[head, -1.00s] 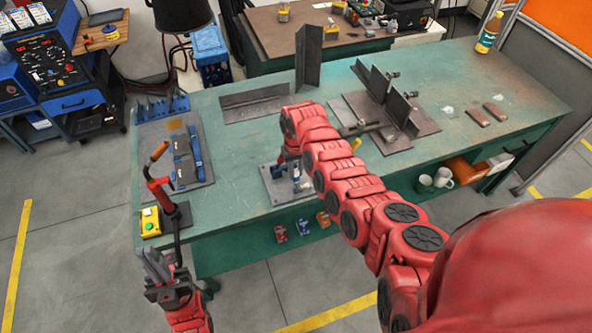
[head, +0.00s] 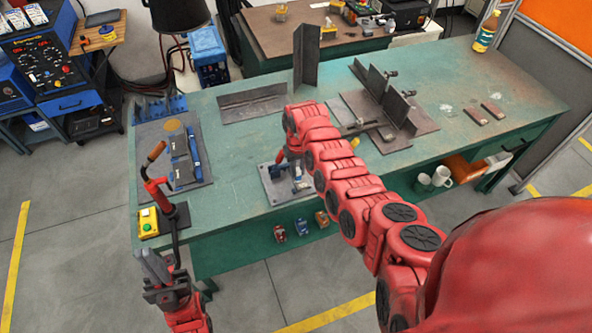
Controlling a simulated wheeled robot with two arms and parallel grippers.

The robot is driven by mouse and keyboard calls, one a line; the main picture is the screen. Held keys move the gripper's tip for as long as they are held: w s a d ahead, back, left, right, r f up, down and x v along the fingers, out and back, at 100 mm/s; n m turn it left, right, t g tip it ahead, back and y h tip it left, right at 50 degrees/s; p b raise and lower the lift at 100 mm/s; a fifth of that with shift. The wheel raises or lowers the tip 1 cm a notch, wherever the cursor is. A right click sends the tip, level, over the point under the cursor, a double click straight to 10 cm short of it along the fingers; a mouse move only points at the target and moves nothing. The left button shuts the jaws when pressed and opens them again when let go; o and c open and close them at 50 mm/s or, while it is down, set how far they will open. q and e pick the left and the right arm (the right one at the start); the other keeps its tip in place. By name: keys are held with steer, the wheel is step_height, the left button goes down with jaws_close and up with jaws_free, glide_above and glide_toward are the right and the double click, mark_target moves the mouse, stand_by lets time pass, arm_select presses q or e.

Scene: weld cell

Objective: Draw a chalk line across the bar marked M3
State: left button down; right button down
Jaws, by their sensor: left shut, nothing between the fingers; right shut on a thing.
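My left gripper (head: 152,264) is shut and empty, in front of the bench's left front corner. Two short brownish bars (head: 477,116) (head: 494,109) lie at the bench's right. No M3 mark is readable, and no chalk line can be made out.
Mugs (head: 441,177) stand on the shelf below.

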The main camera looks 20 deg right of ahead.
mark_target(306, 179)
steer(key=shift+d, duration=0.35)
steer(key=shift+d+f, duration=0.1)
steer(key=shift+d, duration=0.15)
steer(key=shift+d, duration=0.1)
steer(key=shift+d, duration=0.1)
steer(key=shift+d+b, duration=0.3)
steer(key=shift+d, duration=0.45)
steer(key=shift+d, duration=0.25)
steer(key=shift+r, duration=0.2)
